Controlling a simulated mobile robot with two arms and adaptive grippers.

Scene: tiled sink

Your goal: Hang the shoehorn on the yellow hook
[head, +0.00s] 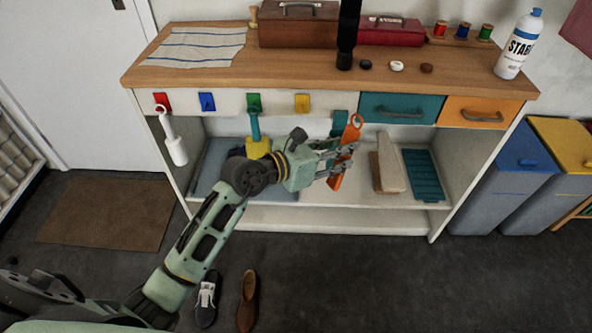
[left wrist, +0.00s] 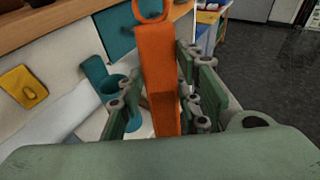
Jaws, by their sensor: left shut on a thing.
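The orange shoehorn (head: 352,132) is upright in my left gripper (head: 333,158), with its ring end at the top, in front of the bench. In the left wrist view the shoehorn (left wrist: 158,75) stands between the fingers, and the gripper is shut on it. The yellow hook (head: 302,104) is on the white front rail, left of the shoehorn and empty. It also shows at the left of the left wrist view (left wrist: 22,86). My right gripper is not in view.
The red hook (head: 162,102) holds a white tool (head: 173,140); the green hook (head: 254,102) holds a teal-handled tool (head: 254,125). The blue hook (head: 207,102) is empty. A teal drawer (head: 400,104) and an orange drawer (head: 482,108) are at the right. Shoes lie on the floor.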

